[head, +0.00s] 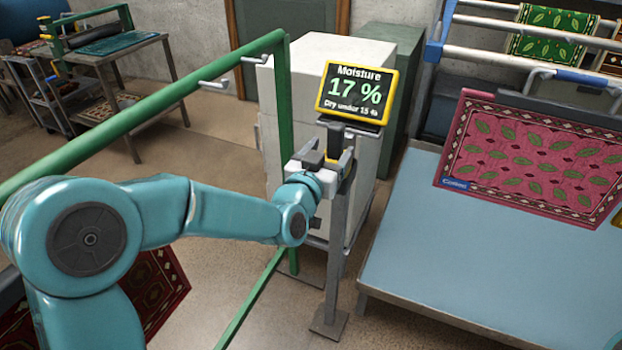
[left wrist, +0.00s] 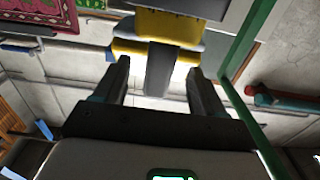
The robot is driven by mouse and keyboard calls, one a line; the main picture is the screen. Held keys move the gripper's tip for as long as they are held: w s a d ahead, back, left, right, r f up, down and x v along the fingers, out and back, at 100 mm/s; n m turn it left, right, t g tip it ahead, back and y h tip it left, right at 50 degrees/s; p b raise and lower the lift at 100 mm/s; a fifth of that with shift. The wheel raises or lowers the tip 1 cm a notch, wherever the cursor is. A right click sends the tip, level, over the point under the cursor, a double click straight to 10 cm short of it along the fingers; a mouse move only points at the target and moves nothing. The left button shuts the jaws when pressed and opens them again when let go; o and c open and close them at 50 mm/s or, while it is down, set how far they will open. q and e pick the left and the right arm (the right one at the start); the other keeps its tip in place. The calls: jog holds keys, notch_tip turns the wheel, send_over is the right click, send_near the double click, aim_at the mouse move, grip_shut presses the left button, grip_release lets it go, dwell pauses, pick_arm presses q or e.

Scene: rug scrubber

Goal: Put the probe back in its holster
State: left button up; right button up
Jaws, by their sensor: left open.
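The meter (head: 354,93) reads "Moisture 17 %, Dry under 15 %" on top of a grey post (head: 335,265). A dark upright handle, seemingly the probe (head: 334,142), stands just below the display. A yellow-edged piece, seemingly the holster (head: 349,178), is beside it, partly hidden by my gripper. My left gripper (head: 329,163) is open at the post. In the left wrist view the dark handle (left wrist: 161,66) lies between the open, spread fingers, with gaps on both sides, in front of the yellow and grey part (left wrist: 172,28). I cannot tell how deeply the probe sits. My right gripper is out of view.
A green rail frame (head: 150,108) with hooks runs close above and behind my left arm. A white cabinet (head: 318,62) stands behind the post. A pale blue table (head: 470,260) with a pink leaf-patterned rug (head: 530,160) is at right. A workbench (head: 110,50) stands far left.

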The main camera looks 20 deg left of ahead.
pick_arm(q)
jog(key=s+b, duration=0.1)
jog(key=s, duration=1.1)
jog(key=shift+s+a, duration=0.2)
jog(key=shift+a, duration=0.05)
